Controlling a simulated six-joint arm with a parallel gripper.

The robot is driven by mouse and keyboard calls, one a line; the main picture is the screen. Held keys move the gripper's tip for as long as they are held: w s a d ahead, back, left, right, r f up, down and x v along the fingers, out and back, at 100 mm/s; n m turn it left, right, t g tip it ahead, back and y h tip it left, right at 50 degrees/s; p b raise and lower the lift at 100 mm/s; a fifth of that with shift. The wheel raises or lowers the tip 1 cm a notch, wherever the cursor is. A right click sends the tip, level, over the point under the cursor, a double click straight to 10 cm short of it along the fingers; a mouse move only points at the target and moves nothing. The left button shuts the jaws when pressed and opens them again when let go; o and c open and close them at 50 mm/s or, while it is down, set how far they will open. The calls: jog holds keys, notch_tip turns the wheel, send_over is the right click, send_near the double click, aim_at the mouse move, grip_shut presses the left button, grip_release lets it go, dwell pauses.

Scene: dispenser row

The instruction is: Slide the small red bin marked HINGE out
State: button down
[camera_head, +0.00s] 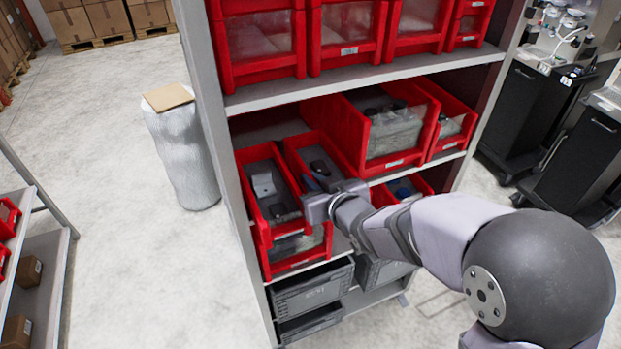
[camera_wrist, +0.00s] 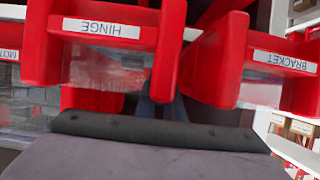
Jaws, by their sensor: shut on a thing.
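The small red HINGE bin (camera_head: 308,149) sits on the middle shelf, second from the left, with dark parts inside. Its white label (camera_wrist: 100,28) reads upside down in the wrist view, above a clear front panel. My gripper (camera_head: 314,190) is at the front of this bin and shut on it. In the wrist view the gripper (camera_wrist: 160,98) reaches up against the bin's right side as pictured there. The exact grip is partly hidden by the gripper's dark body and the bin.
The red BRACKET bin (camera_head: 248,158) stands close on the left, and also shows in the wrist view (camera_wrist: 230,60). A larger red bin (camera_head: 420,140) with a clear front is on the right. The shelf's left upright (camera_head: 213,110) is near. Grey crates (camera_head: 312,288) sit below.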

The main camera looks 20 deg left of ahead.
jog(key=c, duration=1.8)
grip_release()
jog(key=shift+b+v, duration=0.8)
jog(key=shift+v, duration=2.9)
